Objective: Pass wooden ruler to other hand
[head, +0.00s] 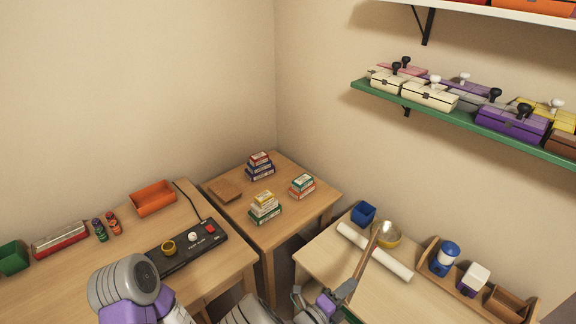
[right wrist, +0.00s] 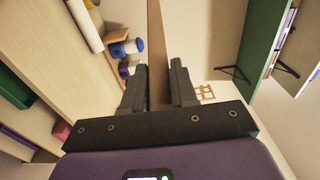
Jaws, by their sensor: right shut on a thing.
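The wooden ruler (head: 367,256) is a long brown strip held up at a tilt in the head view. Its upper end overlaps the right-hand desk in the picture. My right gripper (head: 343,292) is shut on its lower part. In the right wrist view the ruler (right wrist: 155,45) stands between the two dark fingers of the right gripper (right wrist: 158,85) and runs away from them. My left gripper is not in view; only grey and purple parts of my arm show at the lower left.
The right-hand desk (head: 325,255) bears a white roll (head: 375,252), a yellow bowl (head: 387,236), a blue cup (head: 363,213) and a wooden rack. A small table (head: 287,228) holds stacked boxes. The left desk (head: 60,290) holds a black panel (head: 187,248) and an orange tray (head: 153,198).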

